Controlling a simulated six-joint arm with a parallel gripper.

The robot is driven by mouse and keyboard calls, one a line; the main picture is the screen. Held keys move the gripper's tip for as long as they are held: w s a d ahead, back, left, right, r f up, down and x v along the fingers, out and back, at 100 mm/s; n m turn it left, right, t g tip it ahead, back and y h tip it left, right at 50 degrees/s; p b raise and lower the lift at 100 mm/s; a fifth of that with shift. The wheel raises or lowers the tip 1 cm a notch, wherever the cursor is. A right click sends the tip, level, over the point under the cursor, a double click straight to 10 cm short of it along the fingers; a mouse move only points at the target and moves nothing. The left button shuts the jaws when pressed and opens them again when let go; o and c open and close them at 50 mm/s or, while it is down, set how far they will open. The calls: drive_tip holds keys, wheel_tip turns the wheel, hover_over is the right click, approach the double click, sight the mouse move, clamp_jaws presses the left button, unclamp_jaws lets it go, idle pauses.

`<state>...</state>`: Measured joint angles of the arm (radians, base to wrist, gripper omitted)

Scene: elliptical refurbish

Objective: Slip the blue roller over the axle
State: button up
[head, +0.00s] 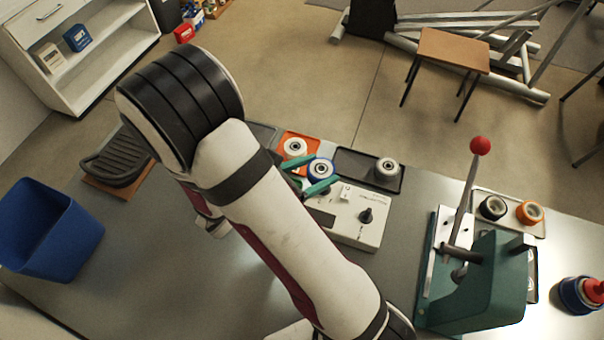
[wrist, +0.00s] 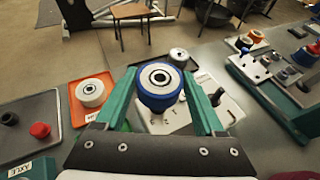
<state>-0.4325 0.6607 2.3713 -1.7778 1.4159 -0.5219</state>
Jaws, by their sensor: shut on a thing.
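The blue roller (head: 320,168) has a white hub with a dark bore. My gripper (head: 309,174) has its two teal fingers closed on opposite sides of it. In the wrist view the blue roller (wrist: 160,84) sits between the fingertips of my gripper (wrist: 161,88), its hub facing the camera. It is held up above the bench items. I cannot tell whether either is the axle itself.
A white roller (head: 294,147) lies on an orange tray, a grey-white one (head: 387,168) on a dark tray. A white box with a knob (head: 350,218) lies below my gripper. A teal lever press (head: 478,280), black and orange rollers (head: 530,212) stand right; a blue bin (head: 48,232) left.

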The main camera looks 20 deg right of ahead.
drive_tip(key=w+a+n+t+y, duration=0.2)
drive_tip(key=w+a+n+t, duration=0.2)
drive_tip(key=w+a, duration=1.2)
drive_tip(key=shift+s+a+f, duration=0.3)
drive_tip(key=shift+s+f, duration=0.05)
drive_tip(key=shift+f, duration=0.5)
drive_tip(key=shift+s+a+f, duration=0.35)
drive_tip(key=shift+f, duration=0.5)
drive_tip(key=shift+s+a+f, duration=0.3)
drive_tip(key=shift+s+f, duration=0.05)
drive_tip(key=shift+f, duration=0.5)
drive_tip(key=shift+f, duration=0.55)
drive_tip(key=o, duration=1.2)
drive_tip(key=v, duration=1.1)
drive_tip(key=shift+s+d, duration=0.1)
drive_tip(key=shift+s, duration=0.05)
